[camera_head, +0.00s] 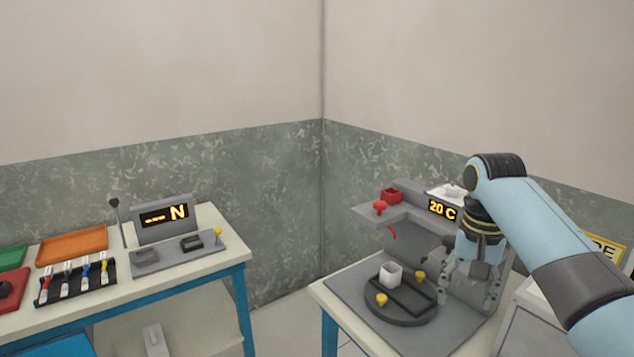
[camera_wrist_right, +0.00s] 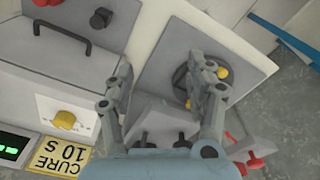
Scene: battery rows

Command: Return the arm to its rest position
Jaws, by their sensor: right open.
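My right gripper (camera_head: 468,293) hangs at the end of my light-blue right arm, which comes in from the right. Its fingers point down in front of the grey machine with the "20 C" display (camera_head: 442,210). In the right wrist view the gripper (camera_wrist_right: 160,68) has its two fingers spread apart with nothing between them. My left gripper is not in view.
A "CURE 10 S" box with a yellow dial (camera_wrist_right: 66,119) stands close beside the right gripper. The left table (camera_head: 120,293) holds trays, coloured tools and an "N" display (camera_head: 164,215).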

